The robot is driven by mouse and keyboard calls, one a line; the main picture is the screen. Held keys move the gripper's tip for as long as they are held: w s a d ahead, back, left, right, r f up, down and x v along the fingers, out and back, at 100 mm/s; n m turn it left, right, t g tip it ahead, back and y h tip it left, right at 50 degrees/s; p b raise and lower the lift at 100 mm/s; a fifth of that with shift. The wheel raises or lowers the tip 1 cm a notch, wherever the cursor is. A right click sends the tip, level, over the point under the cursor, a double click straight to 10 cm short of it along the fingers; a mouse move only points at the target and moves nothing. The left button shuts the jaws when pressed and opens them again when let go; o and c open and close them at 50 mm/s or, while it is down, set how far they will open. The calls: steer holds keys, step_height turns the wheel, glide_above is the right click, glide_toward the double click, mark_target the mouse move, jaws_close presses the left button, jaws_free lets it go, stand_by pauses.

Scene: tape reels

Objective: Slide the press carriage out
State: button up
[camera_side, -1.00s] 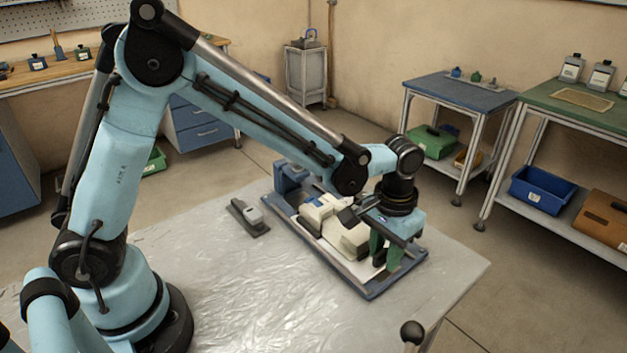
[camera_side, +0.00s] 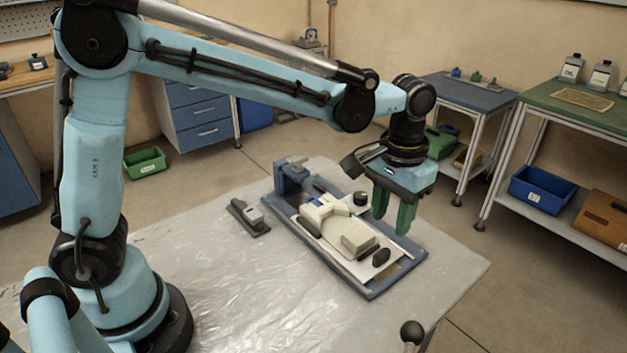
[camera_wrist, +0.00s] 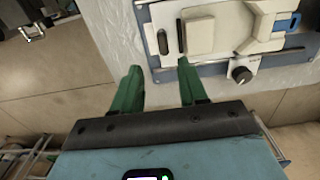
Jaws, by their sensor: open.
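The press (camera_side: 348,276) is a blue frame with pale rails, lying on the grey bench. Its cream-and-white carriage (camera_side: 357,240) lies between the rails, near the front end. A dark oval grip (camera_side: 381,257) stands at the carriage's front edge; it also shows in the wrist view (camera_wrist: 162,42). My gripper (camera_side: 391,222) is raised above the far right side of the press. Its two green fingers are apart with nothing between them. In the wrist view the open fingertips (camera_wrist: 159,68) are just off the press's edge, clear of the carriage.
A round dark knob (camera_side: 360,198) stands on the press's far side, also seen in the wrist view (camera_wrist: 240,73). A small dark tool with a grey block (camera_side: 249,217) lies left of the press. The bench's front left is clear. A black ball-topped lever (camera_side: 412,332) stands at the front edge.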

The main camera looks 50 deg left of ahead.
steer(key=shift+r, duration=1.65)
steer(key=s+a+f+t, duration=0.1)
steer(key=s+a+t, duration=0.6)
steer(key=s+a, duration=0.4)
steer(key=shift+a, duration=1.45)
steer(key=shift+f, duration=0.1)
